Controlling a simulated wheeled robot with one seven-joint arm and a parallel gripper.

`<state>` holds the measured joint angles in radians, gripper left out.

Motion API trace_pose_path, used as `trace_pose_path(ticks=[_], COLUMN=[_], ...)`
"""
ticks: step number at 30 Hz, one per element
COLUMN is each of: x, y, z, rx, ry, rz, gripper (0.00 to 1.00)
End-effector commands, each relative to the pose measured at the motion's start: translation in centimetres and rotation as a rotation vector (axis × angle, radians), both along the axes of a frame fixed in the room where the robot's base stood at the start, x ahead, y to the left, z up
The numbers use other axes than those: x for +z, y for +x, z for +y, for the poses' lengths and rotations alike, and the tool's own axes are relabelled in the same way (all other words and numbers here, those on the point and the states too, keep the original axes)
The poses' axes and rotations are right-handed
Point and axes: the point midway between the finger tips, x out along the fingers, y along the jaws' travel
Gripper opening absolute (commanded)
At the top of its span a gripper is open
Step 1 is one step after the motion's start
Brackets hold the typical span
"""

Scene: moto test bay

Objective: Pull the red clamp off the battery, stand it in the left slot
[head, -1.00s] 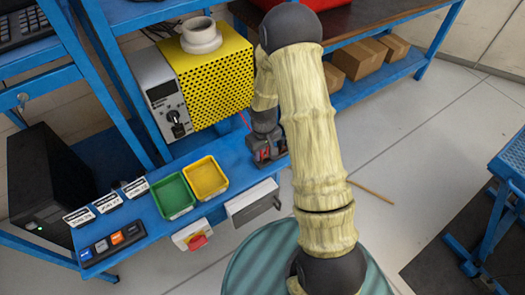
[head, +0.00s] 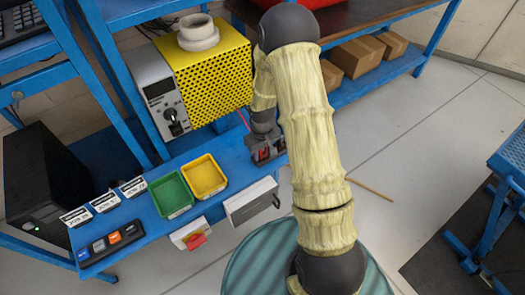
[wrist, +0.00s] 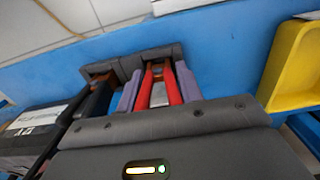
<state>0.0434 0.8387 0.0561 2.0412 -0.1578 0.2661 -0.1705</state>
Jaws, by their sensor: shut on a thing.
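My gripper (wrist: 158,88) has two lavender fingers, shut on the red clamp (wrist: 159,88) between them. The clamp's red arms point away from the palm toward a grey two-slot holder (wrist: 172,52). The clamp lines up with the holder's slot on the right in the wrist view; I cannot tell if it is fully seated. A black clamp (wrist: 98,101) stands at the other slot. A dark box with a white label, apparently the battery (wrist: 30,137), is at the left of the wrist view. In the head view my gripper (head: 264,148) is at the bench's right end, partly hidden by my arm.
A yellow tray (head: 205,163) and a green tray (head: 184,206) sit left of the gripper on the blue bench (head: 140,200). A yellow perforated power unit (head: 210,75) stands behind. A grey box (head: 250,203) and a red switch (head: 196,241) are on the bench's front edge.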

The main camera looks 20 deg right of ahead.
Motion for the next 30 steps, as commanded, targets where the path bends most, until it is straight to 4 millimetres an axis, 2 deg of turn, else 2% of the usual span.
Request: trace_pose_path(ticks=[5,6,9,10,22,26,30], x=[-0.3,-0.3,-0.2,-0.2,0.3,1.6,3.9], y=[0.0,0.0,0.0,0.0,0.1,0.1,0.1], z=[0.0,0.0,0.0,0.0,-0.1,-0.1,-0.2], rx=[0.000,0.000,-0.001,-0.001,-0.003,-0.003,-0.005], ry=[0.000,0.000,0.000,0.000,0.000,0.000,0.000], rz=[0.000,0.000,-0.001,0.000,-0.003,-0.004,-0.005], gripper=[0.00,0.38,0.58,0.62,0.62,0.62,0.62])
